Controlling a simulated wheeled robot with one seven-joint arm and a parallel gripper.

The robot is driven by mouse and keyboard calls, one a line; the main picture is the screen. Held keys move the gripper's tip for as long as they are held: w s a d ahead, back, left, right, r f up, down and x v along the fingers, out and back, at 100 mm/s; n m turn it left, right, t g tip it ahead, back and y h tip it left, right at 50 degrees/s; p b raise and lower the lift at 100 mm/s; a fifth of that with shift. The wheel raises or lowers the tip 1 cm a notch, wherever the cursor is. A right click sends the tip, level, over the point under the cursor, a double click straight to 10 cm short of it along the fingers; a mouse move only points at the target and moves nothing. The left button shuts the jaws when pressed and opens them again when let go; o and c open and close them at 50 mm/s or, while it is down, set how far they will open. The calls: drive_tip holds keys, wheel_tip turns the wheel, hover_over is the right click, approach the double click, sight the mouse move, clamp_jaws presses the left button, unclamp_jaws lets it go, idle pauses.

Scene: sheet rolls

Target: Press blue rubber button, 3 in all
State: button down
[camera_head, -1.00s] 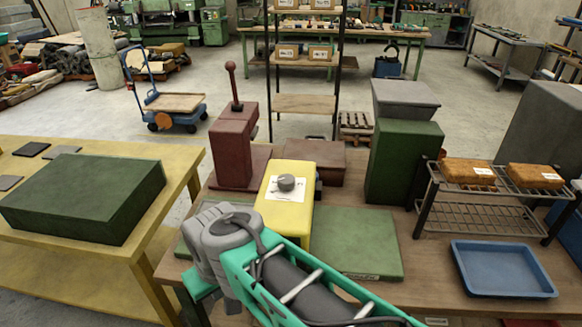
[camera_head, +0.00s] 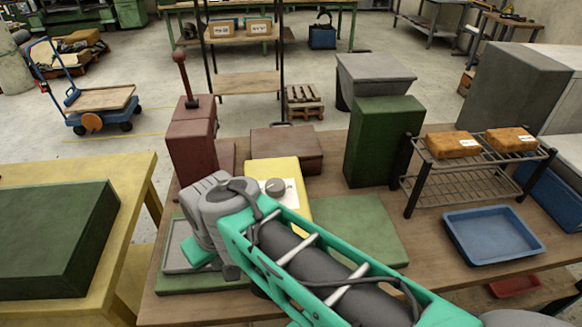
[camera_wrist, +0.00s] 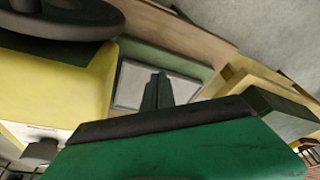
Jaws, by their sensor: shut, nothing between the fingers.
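No blue rubber button can be made out in either view. A yellow machine (camera_head: 285,170) with a grey knob (camera_head: 275,187) and a white label stands on the wooden table; my arm hides its lower part. My grey wrist is just left of and in front of it, and my fingers are hidden in the head view. In the wrist view my gripper (camera_wrist: 157,88) has its dark fingers together, empty, over a grey plate (camera_wrist: 130,85) on a green mat. The yellow machine (camera_wrist: 60,85) is at the left there, partly cut off.
A maroon lever box (camera_head: 192,145) and a tall green box (camera_head: 382,140) stand behind the mat (camera_head: 350,225). A wire rack (camera_head: 455,185) holds orange packs. A blue tray (camera_head: 490,245) lies at right. A yellow table with a green block (camera_head: 60,235) is at left.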

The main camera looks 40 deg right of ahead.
drive_tip(key=w+d+r+m+p, duration=0.2)
drive_tip(key=w+d, duration=0.3)
drive_tip(key=d, duration=0.2)
drive_tip(key=w+d+r+m+t+p, duration=0.1)
drive_tip(key=w+d+r+m+p, duration=0.1)
drive_tip(key=w+d, duration=0.4)
drive_tip(key=w+d+r+m+t+p, duration=0.1)
drive_tip(key=w+d+r+m+p, duration=0.1)
drive_tip(key=w+d, duration=0.3)
drive_tip(key=shift+w+d+r+y+p, duration=0.15)
drive_tip(key=shift+d+r+p, duration=0.15)
drive_tip(key=shift+d, duration=0.3)
drive_tip(key=shift+w+d+r+y+p, duration=0.1)
drive_tip(key=shift+d+r+p, duration=0.15)
drive_tip(key=shift+d, duration=0.35)
drive_tip(key=shift+w+d+r+y+p, duration=0.1)
drive_tip(key=shift+d+r+y+p, duration=0.15)
drive_tip(key=shift+d, duration=0.35)
drive_tip(key=d+f+m+t, duration=0.1)
drive_tip(key=d+m+t, duration=0.1)
drive_tip(key=d, duration=1.2)
drive_tip(key=shift+w+d+m+h+p, duration=0.2)
drive_tip(key=shift+d+m+h+p, duration=0.1)
drive_tip(key=shift+m+h+p, duration=0.1)
wheel_tip(320, 180, down, 9)
drive_tip(key=b, duration=0.6)
